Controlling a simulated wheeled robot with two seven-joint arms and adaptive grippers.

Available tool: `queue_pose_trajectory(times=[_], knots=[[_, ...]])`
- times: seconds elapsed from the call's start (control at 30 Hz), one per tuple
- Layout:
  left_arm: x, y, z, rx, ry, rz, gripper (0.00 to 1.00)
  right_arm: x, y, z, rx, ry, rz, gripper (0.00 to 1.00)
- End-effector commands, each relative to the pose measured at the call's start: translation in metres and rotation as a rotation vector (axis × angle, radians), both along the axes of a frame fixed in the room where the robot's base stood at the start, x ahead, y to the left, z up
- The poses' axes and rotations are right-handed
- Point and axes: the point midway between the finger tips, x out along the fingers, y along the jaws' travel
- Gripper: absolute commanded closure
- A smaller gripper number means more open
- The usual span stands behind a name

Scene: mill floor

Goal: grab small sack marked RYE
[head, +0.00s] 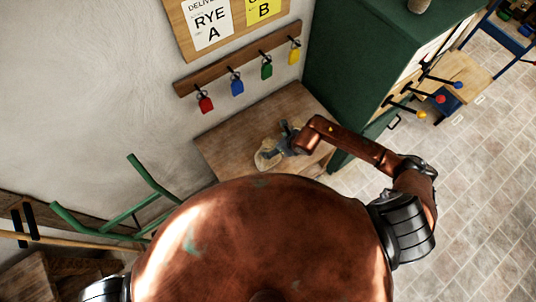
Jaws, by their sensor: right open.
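A small beige sack (267,160) lies on the wooden table (232,137) against the wall. No marking on it can be read from here. My right gripper (279,146) is open and right by the sack, covering part of it; I cannot tell whether they touch. My own round copper body hides the near side of the table. A board on the wall holds a paper reading RYE A (207,22). My left gripper is not in view.
A wall rail (240,58) carries red, blue, green and yellow tags. A tall green cabinet (345,60) stands right of the table, with coloured knobs on rods. A green-handled frame (120,212) is at left. Tiled floor at right is mostly clear.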

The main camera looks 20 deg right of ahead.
Motion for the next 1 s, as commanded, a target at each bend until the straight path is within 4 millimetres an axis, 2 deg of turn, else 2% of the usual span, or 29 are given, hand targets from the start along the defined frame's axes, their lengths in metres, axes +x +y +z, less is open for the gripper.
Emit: queue_pose_trajectory(times=[0.43,0.6,0.87,1.0], knots=[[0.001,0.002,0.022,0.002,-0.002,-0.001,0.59,0.020,0.013,-0.042,0.004,0.001,0.001,0.13],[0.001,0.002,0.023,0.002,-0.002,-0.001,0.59,0.028,0.018,-0.057,0.005,0.001,0.000,0.13],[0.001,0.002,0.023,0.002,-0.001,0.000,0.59,0.029,0.018,-0.060,0.006,0.000,0.001,0.13],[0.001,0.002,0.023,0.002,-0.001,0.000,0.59,0.029,0.018,-0.060,0.006,0.000,0.001,0.20]])
